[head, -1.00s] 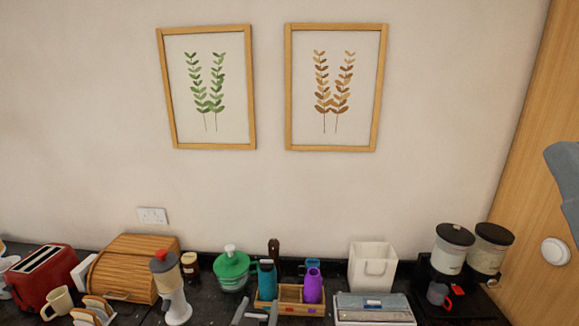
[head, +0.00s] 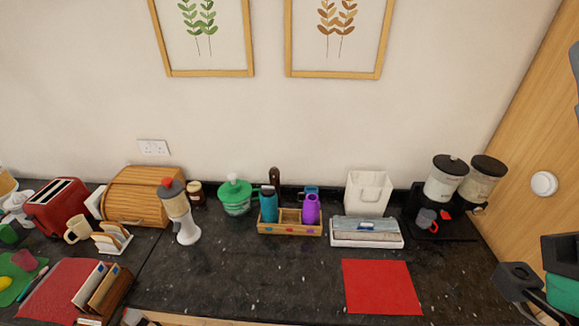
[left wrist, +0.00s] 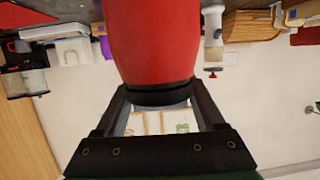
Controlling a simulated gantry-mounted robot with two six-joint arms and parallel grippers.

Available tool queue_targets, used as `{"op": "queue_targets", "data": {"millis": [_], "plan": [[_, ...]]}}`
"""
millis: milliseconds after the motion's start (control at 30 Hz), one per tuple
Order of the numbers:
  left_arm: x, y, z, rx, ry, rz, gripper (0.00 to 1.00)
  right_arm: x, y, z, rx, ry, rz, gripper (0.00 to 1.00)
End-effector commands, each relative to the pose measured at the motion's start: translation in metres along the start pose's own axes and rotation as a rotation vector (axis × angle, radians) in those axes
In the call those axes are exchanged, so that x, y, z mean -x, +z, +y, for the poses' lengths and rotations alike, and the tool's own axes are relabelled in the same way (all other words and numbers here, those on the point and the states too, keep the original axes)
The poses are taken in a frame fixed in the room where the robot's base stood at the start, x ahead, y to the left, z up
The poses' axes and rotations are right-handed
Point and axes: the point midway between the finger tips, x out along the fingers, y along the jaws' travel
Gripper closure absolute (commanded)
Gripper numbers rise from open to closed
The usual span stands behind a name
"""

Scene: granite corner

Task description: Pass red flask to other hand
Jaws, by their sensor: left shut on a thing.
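The red flask (left wrist: 152,40) fills the upper middle of the left wrist view, with a black band at its lower end. My left gripper (left wrist: 162,98) is shut on that banded end, one black finger on each side. The flask's other end runs out of the picture. I cannot make out the flask in the head view. My right gripper (head: 520,287) shows as dark parts at the right edge of the head view, over the counter's right end. It is partly cut off, and whether its jaws are open is unclear.
A red mat (head: 380,288) lies bare on the dark counter (head: 250,275). Behind it stand a wooden caddy (head: 290,230) with bottles, a white bin (head: 368,193) and a coffee station with jars (head: 445,182). A toaster (head: 57,207) and bread box (head: 140,197) stand left.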

Motion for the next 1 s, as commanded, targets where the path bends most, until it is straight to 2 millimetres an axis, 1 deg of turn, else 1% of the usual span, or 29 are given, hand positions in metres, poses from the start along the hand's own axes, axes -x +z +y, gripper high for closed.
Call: {"op": "queue_targets", "data": {"millis": [33, 100, 200, 533, 667, 767, 867, 1000], "plan": [[0.006, 0.002, -0.002, 0.002, -0.003, 0.001, 1.0, 0.0, 0.0, 0.0, 0.0, 0.0, 0.0, 1.0], [0.012, 0.004, -0.003, 0.003, -0.006, 0.003, 1.0, 0.0, 0.0, 0.0, 0.0, 0.0, 0.0, 1.0], [0.016, 0.005, -0.004, 0.004, -0.008, 0.005, 1.0, 0.0, 0.0, 0.0, 0.0, 0.0, 0.0, 1.0], [0.016, 0.005, -0.004, 0.004, -0.007, 0.004, 1.0, 0.0, 0.0, 0.0, 0.0, 0.0, 0.0, 1.0], [0.016, 0.004, -0.001, 0.002, 0.006, 0.003, 1.0, 0.0, 0.0, 0.0, 0.0, 0.0, 0.0, 1.0], [0.016, 0.002, 0.007, -0.008, 0.037, 0.003, 1.0, 0.0, 0.0, 0.0, 0.0, 0.0, 0.0, 1.0], [0.018, -0.002, 0.021, -0.024, 0.089, 0.005, 1.0, 0.0, 0.0, 0.0, 0.0, 0.0, 0.0, 1.0], [0.019, -0.008, 0.05, -0.059, 0.199, 0.005, 1.0, 0.0, 0.0, 0.0, 0.0, 0.0, 0.0, 1.0]]}}
